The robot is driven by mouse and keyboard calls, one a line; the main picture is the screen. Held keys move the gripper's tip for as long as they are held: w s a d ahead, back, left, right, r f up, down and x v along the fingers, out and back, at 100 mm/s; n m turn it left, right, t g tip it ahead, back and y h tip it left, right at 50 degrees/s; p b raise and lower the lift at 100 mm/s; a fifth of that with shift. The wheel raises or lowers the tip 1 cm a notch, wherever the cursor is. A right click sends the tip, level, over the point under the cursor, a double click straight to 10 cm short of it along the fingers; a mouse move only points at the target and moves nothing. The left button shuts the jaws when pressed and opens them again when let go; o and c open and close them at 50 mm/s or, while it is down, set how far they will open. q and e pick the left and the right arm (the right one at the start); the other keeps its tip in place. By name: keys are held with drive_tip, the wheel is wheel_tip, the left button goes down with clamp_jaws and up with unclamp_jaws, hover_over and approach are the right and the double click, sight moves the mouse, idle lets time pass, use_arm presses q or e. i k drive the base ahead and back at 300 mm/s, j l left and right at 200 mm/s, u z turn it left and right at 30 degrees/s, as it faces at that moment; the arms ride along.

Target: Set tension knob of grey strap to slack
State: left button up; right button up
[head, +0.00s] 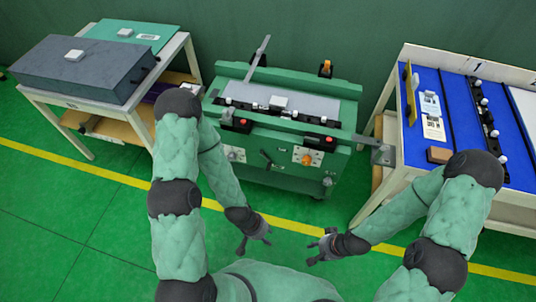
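A green machine (341,175) stands ahead of me. Its front carries an orange knob (306,159) on a pale plate, a smaller pale plate with a small knob (233,154) to the left, and a black lever (266,158) between them.
A table (60,97) at left holds a dark grey slab (90,62) and a green board (160,34). A blue-topped bench (412,150) at right holds cards, a brown block (438,155) and a black rail with pale knobs. Green floor between me and the machine is clear.

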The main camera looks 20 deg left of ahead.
sight(232, 156)
drive_tip(key=u, duration=1)
